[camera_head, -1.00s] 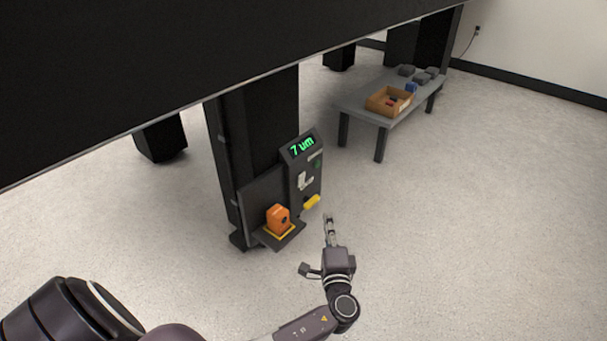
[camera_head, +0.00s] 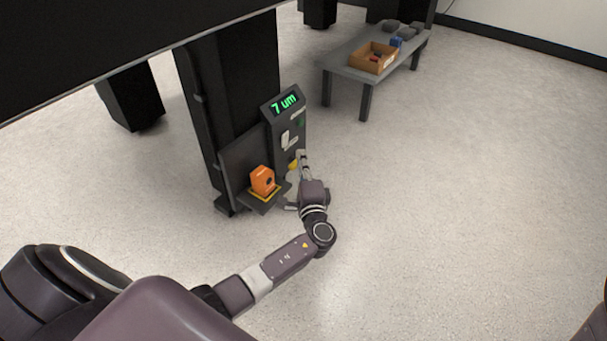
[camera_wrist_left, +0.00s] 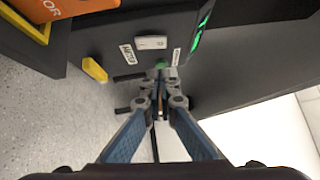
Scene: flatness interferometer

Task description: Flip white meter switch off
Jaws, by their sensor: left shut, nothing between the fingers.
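The dark meter box (camera_head: 290,122) stands against a black column and shows a green "7 um". White parts (camera_head: 289,140) are on its front in the head view. My left gripper (camera_head: 303,156) is shut and empty, close in front of the panel. In the wrist view its fingertips (camera_wrist_left: 160,76) point just below the white switch; contact cannot be told. A small green spot at the tips is partly hidden. My right gripper is not in view.
A yellow handle (camera_wrist_left: 95,69) sticks out beside the switch. An orange block (camera_head: 262,181) stands on a small shelf left of my gripper. A large black slab (camera_head: 80,45) overhangs at upper left. A grey bench (camera_head: 342,60) stands behind. The floor at right is clear.

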